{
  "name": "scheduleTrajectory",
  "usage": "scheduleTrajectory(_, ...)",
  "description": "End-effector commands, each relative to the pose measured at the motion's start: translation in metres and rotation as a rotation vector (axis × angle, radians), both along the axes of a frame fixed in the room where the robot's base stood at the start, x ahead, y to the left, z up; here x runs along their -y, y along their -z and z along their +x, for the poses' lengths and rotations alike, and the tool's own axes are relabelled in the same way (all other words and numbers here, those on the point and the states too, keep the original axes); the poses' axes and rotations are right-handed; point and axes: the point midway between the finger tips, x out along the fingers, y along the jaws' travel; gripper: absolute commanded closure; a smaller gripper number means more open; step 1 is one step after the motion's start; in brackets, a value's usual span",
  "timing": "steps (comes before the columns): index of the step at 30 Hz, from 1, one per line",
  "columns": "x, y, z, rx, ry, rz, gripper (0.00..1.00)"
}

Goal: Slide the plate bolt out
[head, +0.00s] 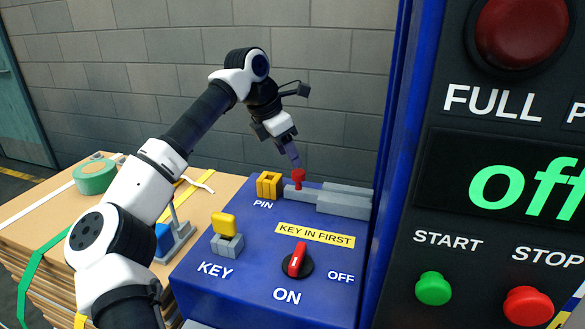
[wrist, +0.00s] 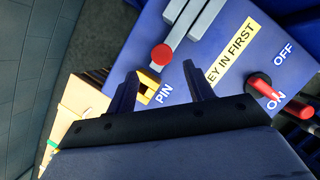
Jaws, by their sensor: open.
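The plate bolt (head: 298,192) is a grey bar with an upright red knob, lying along the back of the blue panel top beside grey guide blocks (head: 345,203). Its red knob (wrist: 162,54) shows in the wrist view, just beyond my fingertips. My gripper (wrist: 160,77) is open, with its two dark fingers apart and nothing between the tips. In the head view my gripper (head: 295,161) points down just above the knob. I cannot tell whether it touches it.
A yellow PIN block (head: 269,184) stands left of the bolt. A yellow key in a grey holder (head: 227,244) and a red rotary switch (head: 296,261) are nearer. A tall blue frame (head: 396,150) rises at the right. Stacked cardboard (head: 40,225) lies left.

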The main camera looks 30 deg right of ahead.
Motion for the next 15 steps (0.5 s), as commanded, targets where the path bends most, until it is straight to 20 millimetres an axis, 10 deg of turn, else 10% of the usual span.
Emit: scheduleTrajectory(15,-0.032,-0.075,0.002,0.000,-0.002,0.000,0.48)
